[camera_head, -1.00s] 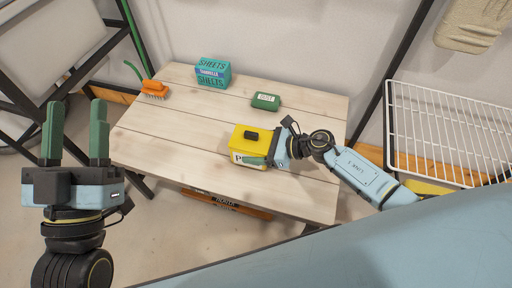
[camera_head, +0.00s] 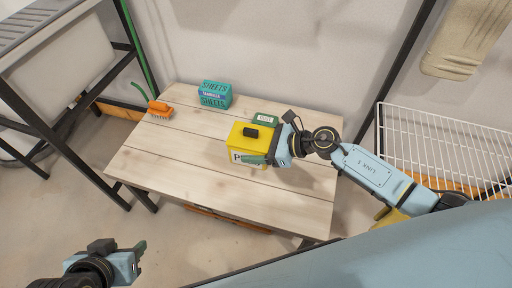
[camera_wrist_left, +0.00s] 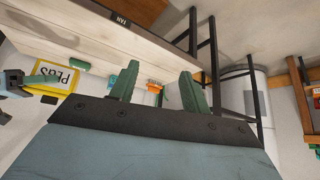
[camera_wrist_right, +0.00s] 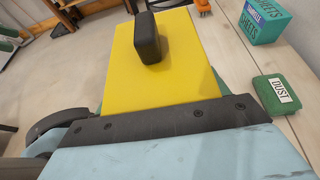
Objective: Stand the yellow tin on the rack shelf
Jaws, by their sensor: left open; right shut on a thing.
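The yellow tin (camera_head: 247,134) has a black knob on top and a white label with dark letters on its side. It is upright above the wooden table (camera_head: 170,165) and looks raised off it. My right gripper (camera_head: 262,150) is shut on the tin from the right; the tin fills the middle of the right wrist view (camera_wrist_right: 175,75). My left gripper (camera_head: 130,262) is low at the left, away from the tin, open and empty in the left wrist view (camera_wrist_left: 160,78). A black-framed rack (camera_head: 45,110) with a slatted grey top shelf (camera_head: 38,22) stands at left.
A teal sheets box (camera_head: 214,95), an orange brush (camera_head: 160,109) and a green dust box (camera_head: 265,119), partly hidden behind the tin, are on the table. A white wire rack (camera_head: 440,140) is at right. The table's front left is clear.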

